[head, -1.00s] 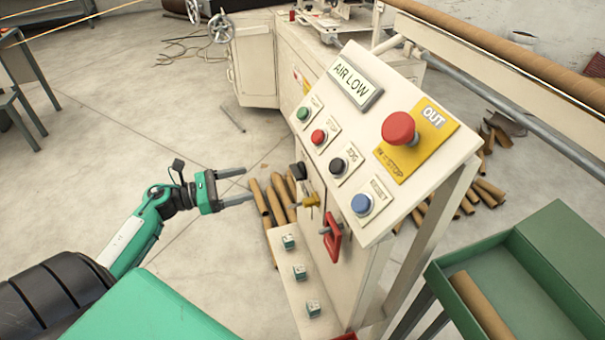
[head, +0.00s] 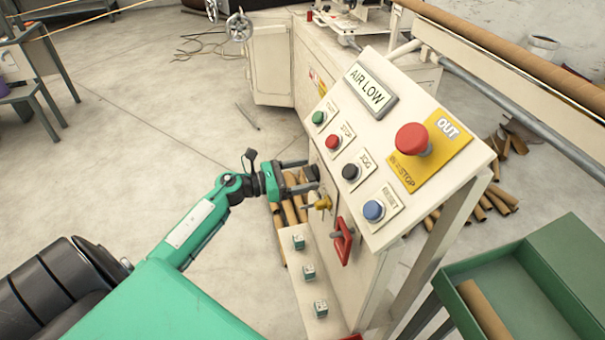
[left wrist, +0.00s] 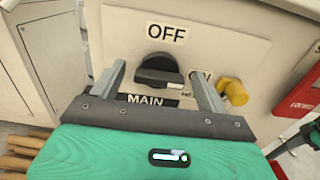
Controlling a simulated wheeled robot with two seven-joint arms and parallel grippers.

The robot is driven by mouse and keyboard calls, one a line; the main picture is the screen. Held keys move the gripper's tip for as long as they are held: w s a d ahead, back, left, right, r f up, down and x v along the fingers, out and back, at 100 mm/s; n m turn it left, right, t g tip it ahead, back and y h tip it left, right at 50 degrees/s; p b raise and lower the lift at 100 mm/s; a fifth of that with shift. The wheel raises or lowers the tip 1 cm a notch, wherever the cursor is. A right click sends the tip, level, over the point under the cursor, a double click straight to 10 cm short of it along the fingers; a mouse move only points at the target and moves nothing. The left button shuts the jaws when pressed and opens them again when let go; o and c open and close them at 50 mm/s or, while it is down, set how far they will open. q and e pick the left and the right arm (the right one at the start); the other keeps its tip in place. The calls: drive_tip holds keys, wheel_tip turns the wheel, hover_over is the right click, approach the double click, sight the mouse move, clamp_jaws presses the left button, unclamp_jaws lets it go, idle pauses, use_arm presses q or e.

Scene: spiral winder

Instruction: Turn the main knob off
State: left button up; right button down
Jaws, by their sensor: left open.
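The main knob (left wrist: 160,70) is a black rotary knob on the cream panel, between an OFF label (left wrist: 167,34) above and a MAIN label (left wrist: 150,99) below. Its white mark points to the right in the left wrist view. My left gripper (left wrist: 158,70) is open, with one finger on each side of the knob; I cannot tell whether they touch it. In the head view, the left gripper (head: 300,178) reaches the console's left face at the dark knob (head: 311,172), partly hidden there.
A yellow valve (left wrist: 233,91) sits close right of the knob. A red handle (head: 343,240) is beyond it. The sloped button panel (head: 400,150) overhangs above. Small boxes (head: 308,272) stand on the ledge below. Open floor (head: 160,120) lies to the left.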

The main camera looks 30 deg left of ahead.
use_arm(q)
drive_tip(key=c, duration=1)
use_arm(e)
drive_tip(key=shift+w+r, duration=0.1)
use_arm(q)
drive_tip(key=shift+n, duration=0.3)
drive_tip(key=n+p, duration=0.4)
drive_tip(key=n, duration=0.5)
drive_tip(key=shift+w+a, duration=0.1)
drive_tip(key=shift+a, duration=0.05)
drive_tip(key=shift+f+n+p, duration=0.2)
drive_tip(key=shift+n+p, duration=1.9)
drive_tip(key=shift+n, duration=2.1)
use_arm(e)
drive_tip(key=s+d+f, duration=0.2)
drive_tip(key=s+f, duration=0.4)
drive_tip(key=f, duration=0.4)
drive_tip(key=s+d+f, duration=0.2)
drive_tip(key=s+f, duration=0.3)
drive_tip(key=f, duration=0.4)
drive_tip(key=shift+s+d+f+g+h, duration=0.2)
drive_tip(key=shift+s+f+g+h, duration=0.1)
drive_tip(key=shift+s+f, duration=0.1)
